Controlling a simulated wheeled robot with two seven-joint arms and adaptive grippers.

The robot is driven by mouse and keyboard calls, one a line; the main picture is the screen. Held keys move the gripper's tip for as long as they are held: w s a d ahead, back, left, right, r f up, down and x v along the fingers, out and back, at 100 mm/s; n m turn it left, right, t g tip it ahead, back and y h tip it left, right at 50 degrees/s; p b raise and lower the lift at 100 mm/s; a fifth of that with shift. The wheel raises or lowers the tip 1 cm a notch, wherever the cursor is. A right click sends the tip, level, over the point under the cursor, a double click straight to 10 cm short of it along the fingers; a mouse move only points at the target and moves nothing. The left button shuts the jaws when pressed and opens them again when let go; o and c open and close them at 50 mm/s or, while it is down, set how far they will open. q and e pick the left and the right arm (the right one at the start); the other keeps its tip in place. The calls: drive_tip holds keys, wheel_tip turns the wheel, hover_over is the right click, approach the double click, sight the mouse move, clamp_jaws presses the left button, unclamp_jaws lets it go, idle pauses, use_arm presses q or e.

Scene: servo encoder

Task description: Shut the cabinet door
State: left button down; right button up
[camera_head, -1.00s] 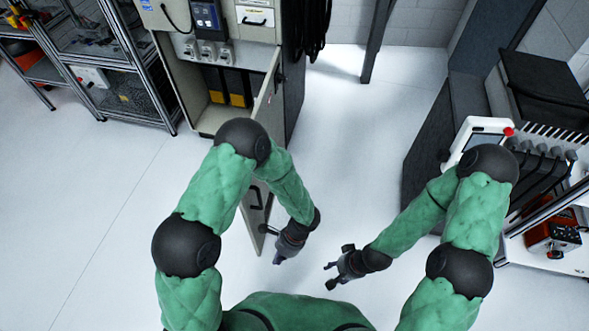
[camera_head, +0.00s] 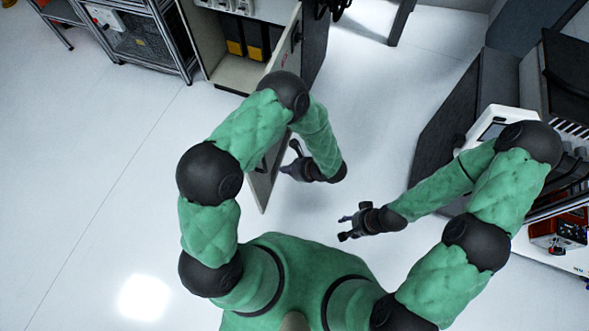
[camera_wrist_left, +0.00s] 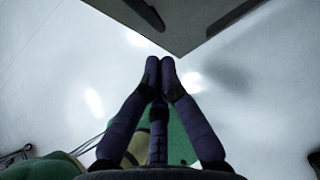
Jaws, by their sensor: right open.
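The grey cabinet (camera_head: 225,72) stands at the top of the head view, its lower compartment open. Its door (camera_head: 263,190) is swung out towards me from the cabinet's right side, and my left arm hides part of it. My left gripper (camera_head: 286,162) is beside the right side of the door, fingers pointing towards it. In the left wrist view its fingertips (camera_wrist_left: 160,70) are together with nothing between them, near the door's edge (camera_wrist_left: 190,45); touching cannot be told. A dark handle (camera_wrist_left: 145,12) shows on the door there. My right gripper (camera_head: 345,228) is open and empty, right of the door.
A metal shelf rack (camera_head: 150,45) stands left of the cabinet. A dark bench (camera_head: 455,110) with a white device (camera_head: 492,122) and a red unit (camera_head: 558,230) is at the right. The white floor (camera_head: 375,100) between cabinet and bench is clear.

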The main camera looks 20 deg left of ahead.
use_arm(q)
drive_tip(key=shift+w+a+f+b, duration=0.1)
drive_tip(key=shift+w+a+f, duration=0.05)
drive_tip(key=shift+a, duration=0.65)
drive_tip(key=shift+w+a+f+b, duration=0.15)
drive_tip(key=shift+w+a+f, duration=0.05)
drive_tip(key=shift+a, duration=0.65)
drive_tip(key=shift+w+a+f+b, duration=0.1)
drive_tip(key=shift+w+a+f, duration=0.05)
drive_tip(key=shift+a, duration=0.65)
drive_tip(key=shift+a, duration=0.1)
